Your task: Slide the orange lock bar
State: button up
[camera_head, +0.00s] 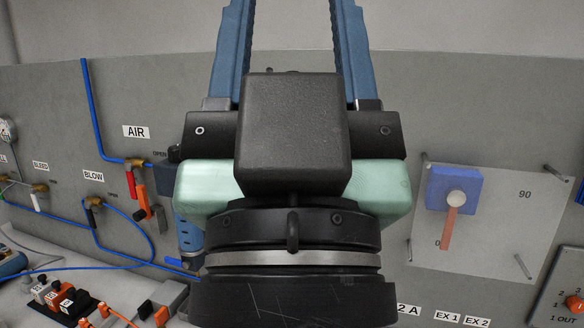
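My gripper (292,40) fills the middle of the view, seen from behind, with its two blue fingers running up out of the top edge. The fingers stand wide apart, with nothing visible between them; their tips are out of frame. An orange bar-like piece (142,203) hangs beside a red one below the AIR valve, left of my gripper. An orange-red bar (450,228) hangs from a round grey knob on a blue block (438,188) at right. I cannot tell which orange piece is the lock bar. My gripper's body hides the panel's middle.
The grey panel (440,75) carries blue hoses (92,110), an AIR label (136,132) and a BLOW valve (94,203). A white plate (510,225) with pegs is at right. Small labelled blocks (60,298) and orange parts lie at lower left.

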aim_at(144, 213)
jog(key=i+j, duration=0.95)
jog(key=k+j+u, duration=0.05)
jog(key=j, duration=0.05)
